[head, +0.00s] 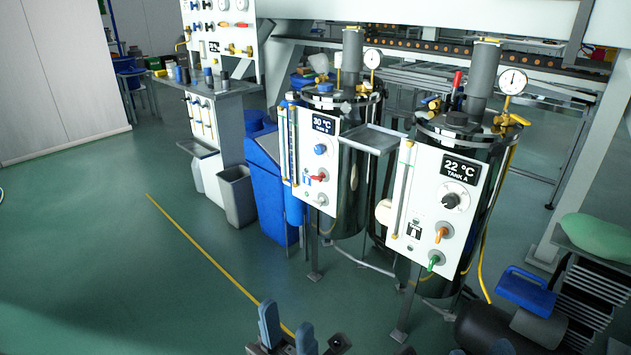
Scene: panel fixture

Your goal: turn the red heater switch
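A small red switch (318,177) sits on the white Tank B panel (309,158), below a blue knob (320,150) and a display reading 30 °C. A pale switch (320,200) is below it. Nothing touches the red switch. My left gripper (287,319) is at the bottom edge of the head view, well below the panel. Its two blue fingers stand apart with nothing between them. My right gripper (481,350) shows only as blue tips at the bottom edge, so its opening cannot be judged.
Tank A's panel (426,215), reading 22 °C, stands to the right with a black knob, an orange switch and a green switch. A grey shelf (372,139) juts out between the tanks. Blue bins stand left of Tank B. The floor (130,270) at left is clear.

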